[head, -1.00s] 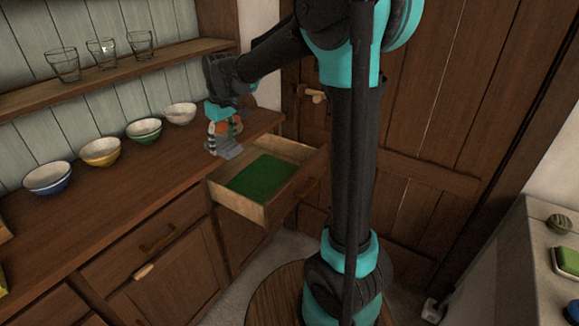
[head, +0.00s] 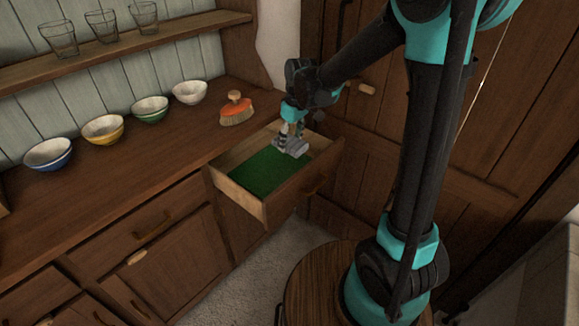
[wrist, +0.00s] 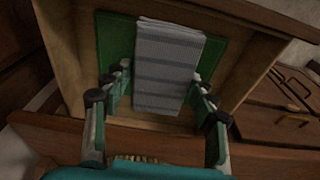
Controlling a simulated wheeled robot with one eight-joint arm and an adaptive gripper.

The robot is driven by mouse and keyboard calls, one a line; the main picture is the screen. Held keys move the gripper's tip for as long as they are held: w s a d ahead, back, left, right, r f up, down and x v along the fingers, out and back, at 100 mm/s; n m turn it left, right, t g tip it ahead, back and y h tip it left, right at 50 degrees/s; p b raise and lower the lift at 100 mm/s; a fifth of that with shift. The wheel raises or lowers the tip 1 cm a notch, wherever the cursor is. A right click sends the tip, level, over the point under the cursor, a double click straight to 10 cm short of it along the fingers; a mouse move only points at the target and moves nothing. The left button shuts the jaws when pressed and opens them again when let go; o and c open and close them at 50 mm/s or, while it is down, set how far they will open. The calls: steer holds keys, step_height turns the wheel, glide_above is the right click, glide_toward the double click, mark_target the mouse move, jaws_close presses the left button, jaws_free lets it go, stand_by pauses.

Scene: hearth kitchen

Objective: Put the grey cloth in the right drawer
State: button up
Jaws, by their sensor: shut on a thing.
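The grey cloth (head: 293,147) is folded and shows darker stripes in the wrist view (wrist: 168,68). My gripper (head: 289,135) is shut on it, and its fingers (wrist: 155,98) stand at both sides of the cloth's near part. The right drawer (head: 245,205) is pulled open and has a green lining. The cloth is over the far part of the drawer, above the lining. I cannot tell whether its underside touches the lining.
An orange brush (head: 236,110) lies on the wooden counter (head: 150,160) behind the drawer. Several bowls (head: 103,129) stand in a row along the counter's back. A round wooden stool (head: 305,290) is in front. A closed drawer (head: 140,235) is to the left.

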step_height(320, 180, down, 12)
steer(key=shift+f, duration=0.1)
stand_by(0.5)
steer(key=shift+f, duration=0.6)
steer(key=o, duration=1.2)
steer(key=shift+r, duration=0.15)
steer(key=r, duration=0.4)
steer(key=d+r, duration=0.1)
steer(key=r, duration=0.3)
steer(key=s+r, duration=0.1)
steer(key=r, duration=0.3)
steer(key=shift+s+d+r, duration=0.1)
steer(key=shift+d+r, duration=0.05)
steer(key=shift+r, duration=0.25)
steer(key=s+d+f+m+t+h, duration=0.1)
steer(key=s+d+f+m+t, duration=0.2)
steer(key=s+d+m, duration=0.7)
steer(key=s+d+f, duration=0.1)
steer(key=s+d, duration=0.6)
steer(key=d, duration=0.4)
steer(key=shift+s+d, duration=0.2)
